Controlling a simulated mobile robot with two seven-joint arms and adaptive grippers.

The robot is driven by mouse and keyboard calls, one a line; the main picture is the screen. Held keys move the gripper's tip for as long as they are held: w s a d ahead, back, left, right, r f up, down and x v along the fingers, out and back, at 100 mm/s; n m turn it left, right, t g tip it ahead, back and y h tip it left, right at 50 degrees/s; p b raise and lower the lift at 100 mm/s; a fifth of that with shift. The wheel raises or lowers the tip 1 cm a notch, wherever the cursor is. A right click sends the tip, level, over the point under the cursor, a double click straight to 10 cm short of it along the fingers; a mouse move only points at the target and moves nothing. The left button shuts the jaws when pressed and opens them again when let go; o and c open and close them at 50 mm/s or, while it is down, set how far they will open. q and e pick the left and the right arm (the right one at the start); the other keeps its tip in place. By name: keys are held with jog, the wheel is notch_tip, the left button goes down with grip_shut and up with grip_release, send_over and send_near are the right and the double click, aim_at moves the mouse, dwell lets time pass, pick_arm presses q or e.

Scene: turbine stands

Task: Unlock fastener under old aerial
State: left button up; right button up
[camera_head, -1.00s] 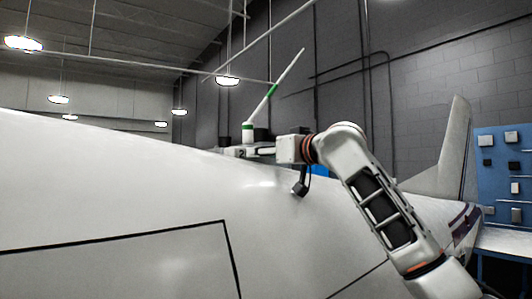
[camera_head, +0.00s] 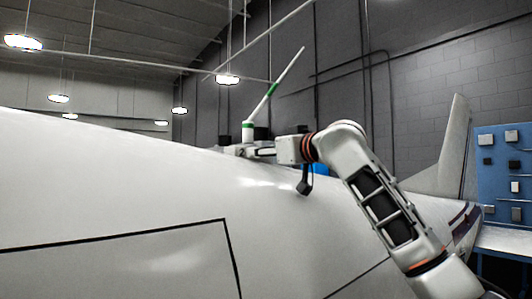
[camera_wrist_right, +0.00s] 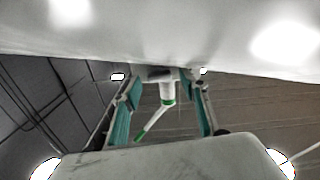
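The old aerial (camera_head: 270,95) is a slanted white rod with green bands. It rises from a white base (camera_head: 248,131) on top of the white fuselage. My right gripper (camera_head: 252,151) reaches in from the right, low at the aerial's base. In the right wrist view the picture is inverted, and the aerial (camera_wrist_right: 152,122) hangs down between the two teal-padded fingers of my right gripper (camera_wrist_right: 168,82). The fingers are spread apart, on either side of the aerial's base. The fastener under the aerial cannot be made out clearly. My left gripper is not in view.
The curved fuselage (camera_head: 120,190) fills the lower view, with a dark panel outline. A tail fin (camera_head: 455,150) and a blue tool board (camera_head: 500,175) stand at the right. Dark boxy shapes show behind the aerial base. The space above the fuselage is mostly clear.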

dwell(0.3)
jog(key=v, duration=1.2)
